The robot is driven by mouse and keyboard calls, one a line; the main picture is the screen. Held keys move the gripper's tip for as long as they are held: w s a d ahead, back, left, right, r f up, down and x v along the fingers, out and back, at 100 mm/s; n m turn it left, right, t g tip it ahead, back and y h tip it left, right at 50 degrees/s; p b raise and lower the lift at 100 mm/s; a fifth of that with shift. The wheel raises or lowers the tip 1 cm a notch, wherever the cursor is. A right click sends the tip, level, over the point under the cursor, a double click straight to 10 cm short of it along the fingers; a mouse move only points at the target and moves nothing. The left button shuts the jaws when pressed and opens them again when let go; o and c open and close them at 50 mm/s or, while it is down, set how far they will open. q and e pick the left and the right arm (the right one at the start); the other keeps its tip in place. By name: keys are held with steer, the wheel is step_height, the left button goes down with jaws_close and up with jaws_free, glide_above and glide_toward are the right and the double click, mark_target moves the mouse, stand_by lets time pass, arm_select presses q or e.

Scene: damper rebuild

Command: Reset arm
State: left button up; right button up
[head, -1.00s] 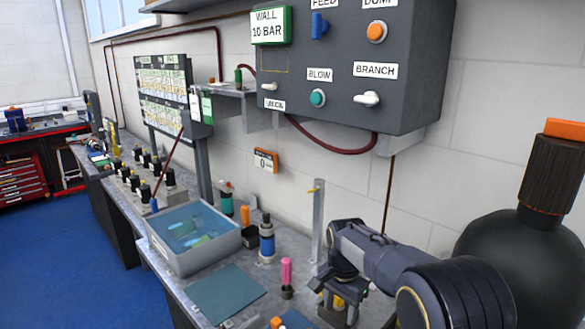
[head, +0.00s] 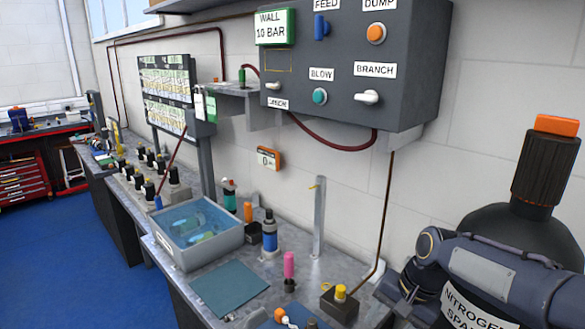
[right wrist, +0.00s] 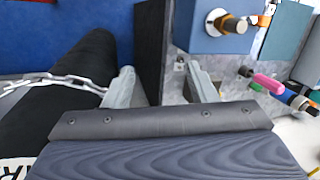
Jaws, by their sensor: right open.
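My right arm comes in from the right in the head view, in front of the black nitrogen cylinder (head: 480,222). My right gripper (right wrist: 163,88) shows in the right wrist view with its two grey fingers apart and nothing between them. It is over the bench's front edge, between the cylinder on the left and the bench on the right. In the head view its fingers are hard to make out near the lower right. My left gripper is not in view.
The bench carries a water tub (head: 205,250), a teal mat (head: 229,289), a blue-banded damper (head: 270,235), a pink-handled tool (head: 289,266) and a small block with a yellow cap (head: 340,300). A grey control panel (head: 345,60) hangs above. A chain (right wrist: 65,82) runs by the cylinder.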

steer(key=s+d+n+t, duration=0.1)
steer(key=s+n+t, duration=0.3)
steer(key=s, duration=1.8)
steer(key=shift+d+f+n+t+y, duration=0.15)
steer(key=shift+d+n+t+y, duration=0.2)
steer(key=shift+n, duration=0.35)
